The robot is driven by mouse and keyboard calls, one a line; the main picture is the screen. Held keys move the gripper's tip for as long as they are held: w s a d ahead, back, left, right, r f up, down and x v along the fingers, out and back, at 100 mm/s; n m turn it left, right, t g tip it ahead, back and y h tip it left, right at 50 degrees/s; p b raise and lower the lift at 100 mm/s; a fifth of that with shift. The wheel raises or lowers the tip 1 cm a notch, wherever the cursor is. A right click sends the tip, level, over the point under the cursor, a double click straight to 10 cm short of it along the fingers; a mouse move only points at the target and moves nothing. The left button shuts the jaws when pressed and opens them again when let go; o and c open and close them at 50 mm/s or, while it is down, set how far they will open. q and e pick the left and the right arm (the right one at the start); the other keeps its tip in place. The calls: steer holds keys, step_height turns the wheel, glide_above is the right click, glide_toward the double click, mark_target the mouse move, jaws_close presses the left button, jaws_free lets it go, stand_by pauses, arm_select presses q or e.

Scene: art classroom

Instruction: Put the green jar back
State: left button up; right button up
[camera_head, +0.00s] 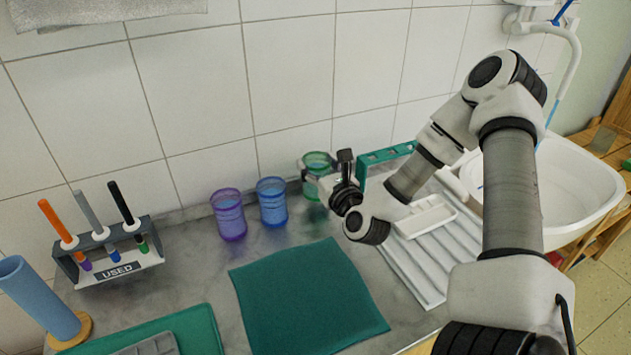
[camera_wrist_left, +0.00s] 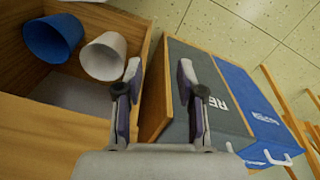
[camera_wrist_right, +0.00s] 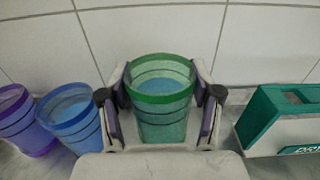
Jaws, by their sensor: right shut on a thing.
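The green jar (camera_head: 317,162) is a see-through cup with a darker green rim, at the back of the counter by the tiled wall. My right gripper (camera_head: 332,182) is shut on it, with one finger on each side, as the right wrist view (camera_wrist_right: 160,110) shows. The jar looks upright and holds bluish liquid. I cannot tell whether its base touches the counter. A blue jar (camera_head: 272,202) and a purple jar (camera_head: 229,215) stand to its left in a row. My left gripper (camera_wrist_left: 160,78) is open and empty, away from the counter.
A teal-and-white holder (camera_wrist_right: 290,120) stands right of the jar. A white ridged drainboard (camera_head: 425,265) and sink (camera_head: 540,195) lie further right. A teal cloth (camera_head: 305,300) lies in front. A "USED" marker rack (camera_head: 115,262) stands left. A wooden box (camera_wrist_left: 50,125) is below my left gripper.

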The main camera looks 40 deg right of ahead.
steer(key=f, duration=0.3)
steer(key=shift+w+a+f, duration=0.1)
steer(key=shift+w+f, duration=0.05)
steer(key=shift+w, duration=0.05)
steer(key=shift+w+f, duration=0.1)
steer(key=shift+f+b, duration=0.2)
steer(key=shift+b, duration=0.25)
steer(key=o, duration=1.2)
steer(key=shift+o, duration=0.2)
steer(key=shift+r, duration=0.15)
